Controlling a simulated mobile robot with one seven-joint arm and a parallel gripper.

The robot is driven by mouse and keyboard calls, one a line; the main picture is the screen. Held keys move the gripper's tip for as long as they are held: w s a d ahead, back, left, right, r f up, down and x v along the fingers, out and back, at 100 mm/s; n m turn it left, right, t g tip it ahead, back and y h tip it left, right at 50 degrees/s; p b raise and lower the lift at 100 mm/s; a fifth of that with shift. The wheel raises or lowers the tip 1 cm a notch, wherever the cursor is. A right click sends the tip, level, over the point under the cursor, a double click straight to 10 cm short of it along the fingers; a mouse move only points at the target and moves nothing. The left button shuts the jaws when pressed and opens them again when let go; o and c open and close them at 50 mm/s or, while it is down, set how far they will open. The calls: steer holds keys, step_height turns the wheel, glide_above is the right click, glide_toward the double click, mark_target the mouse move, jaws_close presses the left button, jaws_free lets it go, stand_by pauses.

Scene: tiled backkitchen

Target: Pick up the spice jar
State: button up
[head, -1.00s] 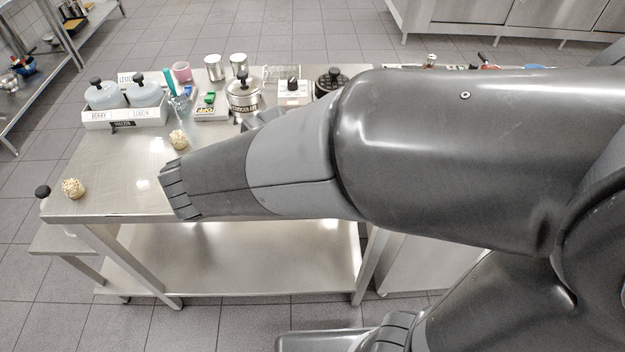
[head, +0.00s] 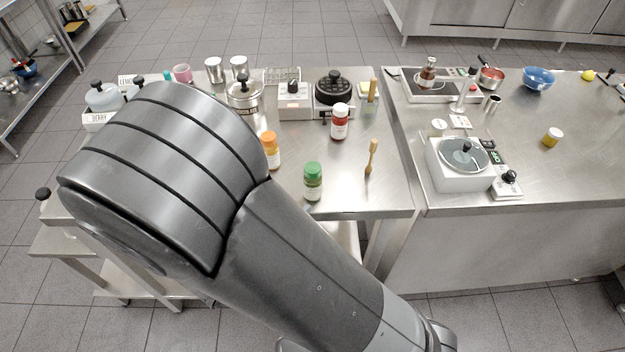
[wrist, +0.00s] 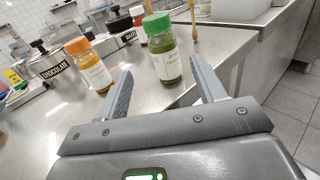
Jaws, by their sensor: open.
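A jar with a green lid and green contents (head: 313,186) stands upright near the front edge of the steel table. In the wrist view the green-lidded jar (wrist: 166,62) appears between the spread fingers of my gripper (wrist: 160,78), which is open and empty. I cannot tell whether it is between the fingertips or just beyond them. An orange-lidded jar (head: 272,155) stands to its left and back; it shows left of my gripper in the wrist view (wrist: 93,72). In the head view my arm hides my gripper.
A wooden pestle-like tool (head: 371,160) stands right of the green-lidded jar. A waffle iron (head: 335,90), a grey-white device (head: 293,100) and a chocolate pot (head: 243,92) line the back. The right counter (head: 577,175) holds a white cooker (head: 462,160). Table between jars is bare.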

mark_target(306, 185)
steer(key=x, duration=0.5)
steer(key=shift+d, duration=0.15)
steer(key=x, duration=0.5)
steer(key=shift+d+r, duration=0.2)
steer(key=shift+d, duration=0.05)
steer(key=c, duration=1.1)
steer(key=shift+r, duration=0.15)
